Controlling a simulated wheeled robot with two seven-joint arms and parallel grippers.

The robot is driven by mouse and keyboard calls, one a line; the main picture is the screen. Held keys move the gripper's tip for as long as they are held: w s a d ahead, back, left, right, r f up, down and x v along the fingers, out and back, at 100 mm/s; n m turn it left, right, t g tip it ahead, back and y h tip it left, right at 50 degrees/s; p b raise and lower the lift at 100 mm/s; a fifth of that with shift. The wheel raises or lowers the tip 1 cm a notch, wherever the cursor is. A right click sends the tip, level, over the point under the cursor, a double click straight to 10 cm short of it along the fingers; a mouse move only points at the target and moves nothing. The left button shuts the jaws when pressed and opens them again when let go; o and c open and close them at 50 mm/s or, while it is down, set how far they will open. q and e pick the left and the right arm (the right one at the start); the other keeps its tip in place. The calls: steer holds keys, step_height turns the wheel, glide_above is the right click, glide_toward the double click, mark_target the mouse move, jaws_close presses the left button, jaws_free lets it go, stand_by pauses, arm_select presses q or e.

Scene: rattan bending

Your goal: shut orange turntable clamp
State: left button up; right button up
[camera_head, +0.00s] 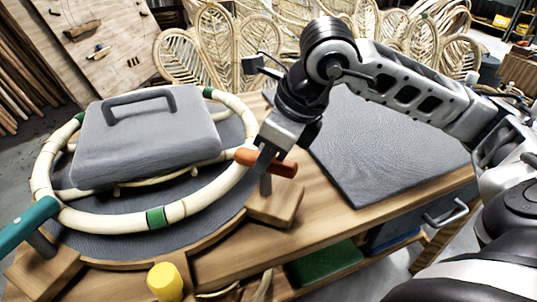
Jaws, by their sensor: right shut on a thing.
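The orange clamp handle (282,169) stands at the right front side of the round turntable (190,232), on a wooden block (279,206). My left gripper is not in view.
A grey block with a handle (148,140) sits inside the ring. A teal clamp handle (28,226) is at the left front. A yellow knob (165,281) is at the front edge. A dark mat (385,150) lies clear on the right of the bench. Rattan chair backs stand behind.

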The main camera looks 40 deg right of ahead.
stand_by(0.4)
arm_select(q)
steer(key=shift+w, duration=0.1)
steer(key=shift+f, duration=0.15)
arm_select(e)
steer(key=o, duration=1)
steer(key=shift+r, duration=0.1)
arm_select(q)
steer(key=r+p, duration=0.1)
steer(key=p, duration=0.2)
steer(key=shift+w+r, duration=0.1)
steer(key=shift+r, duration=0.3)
arm_select(e)
steer(key=v, duration=1.6)
steer(key=shift+a, duration=0.1)
